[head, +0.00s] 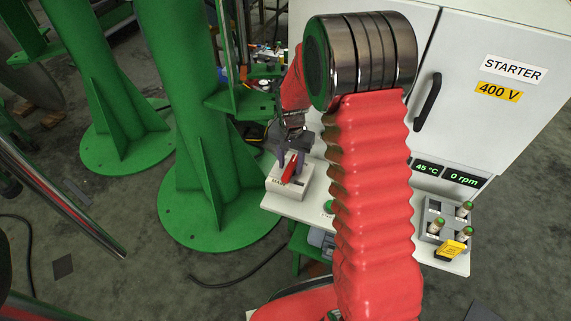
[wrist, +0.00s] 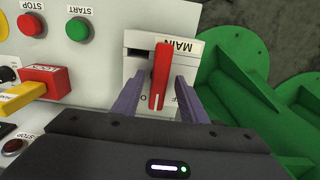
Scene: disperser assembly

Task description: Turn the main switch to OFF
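The main switch is a pale box (head: 288,188) with a red handle (head: 290,168), on the left end of the panel in the head view. In the wrist view the red handle (wrist: 160,72) stands upright in the picture, with a white line at its lower end. MAIN is printed on the plate (wrist: 187,50); other lettering is partly hidden. My gripper (wrist: 162,85) is open, with one purple-grey finger on each side of the handle and small gaps showing. In the head view my gripper (head: 290,150) is over the switch box.
In the wrist view, red STOP (wrist: 30,25) and green START (wrist: 77,29) buttons and a red-and-yellow switch (wrist: 42,82) lie to the left. Green steelwork (wrist: 240,95) is at right. A white STARTER cabinet (head: 485,110) stands behind my arm, with a grey holder (head: 433,222) below it.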

